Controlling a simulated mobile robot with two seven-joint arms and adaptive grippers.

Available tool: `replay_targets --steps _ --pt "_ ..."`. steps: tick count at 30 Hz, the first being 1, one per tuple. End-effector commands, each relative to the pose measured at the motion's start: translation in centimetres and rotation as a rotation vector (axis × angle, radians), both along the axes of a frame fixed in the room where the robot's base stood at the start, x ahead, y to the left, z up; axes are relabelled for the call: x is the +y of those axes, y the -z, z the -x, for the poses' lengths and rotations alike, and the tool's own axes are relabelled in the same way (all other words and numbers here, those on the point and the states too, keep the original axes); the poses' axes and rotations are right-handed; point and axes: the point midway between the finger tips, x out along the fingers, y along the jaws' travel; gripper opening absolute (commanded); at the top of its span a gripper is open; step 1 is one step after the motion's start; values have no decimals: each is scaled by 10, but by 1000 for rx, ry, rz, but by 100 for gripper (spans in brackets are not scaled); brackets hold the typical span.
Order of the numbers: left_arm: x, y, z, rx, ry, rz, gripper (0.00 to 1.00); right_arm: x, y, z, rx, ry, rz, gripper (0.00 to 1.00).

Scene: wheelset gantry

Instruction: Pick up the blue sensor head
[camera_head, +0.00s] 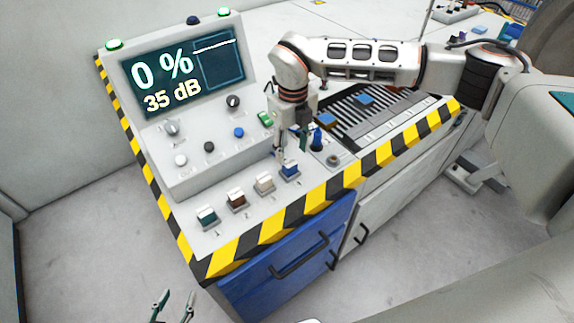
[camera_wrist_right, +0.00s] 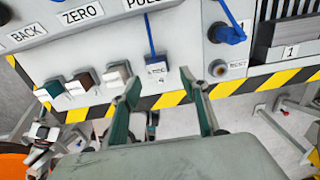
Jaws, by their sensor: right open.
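The blue block (camera_head: 290,171), which I take for the blue sensor head, stands at the right end of a row of small coloured blocks on the console's front ledge. In the right wrist view the block at place 4 (camera_wrist_right: 157,70) shows a pale face with lettering and a blue line running up from it. My right gripper (camera_head: 290,152) is open just above and behind the blue block; in the wrist view its green fingers (camera_wrist_right: 159,77) are spread with the block between and ahead of them. Contact is not visible. My left gripper (camera_head: 174,306) is open and empty, low at left.
Teal (camera_head: 207,216), brown (camera_head: 236,199) and beige (camera_head: 264,184) blocks stand to the left. A blue upright piece (camera_head: 318,138) is close right of my right gripper. The screen (camera_head: 183,72) reads 0 % and 35 dB. A blue drawer (camera_head: 285,265) is below the striped edge.

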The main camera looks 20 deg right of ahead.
Motion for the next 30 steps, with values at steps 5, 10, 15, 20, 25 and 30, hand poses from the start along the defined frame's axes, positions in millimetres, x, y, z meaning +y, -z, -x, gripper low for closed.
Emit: replay_targets --steps 5,10,15,20,25,30 --pt "-1 7 6 17 0 -1 40 2 19 1 3 1 -1 44" --pt "-1 4 3 11 -1 -1 40 6 44 1 4 0 -2 44" --pt "-1 0 -1 1 -1 0 40 6 59 1 2 -1 -2 44" --pt "-1 -3 -3 -4 -2 1 40 6 60 0 1 -1 -2 44" --pt "-1 -3 -3 -5 -2 1 40 6 60 0 1 -1 -2 24" --pt "0 -3 -3 -5 -2 1 40 6 60 0 1 -1 -2 1"
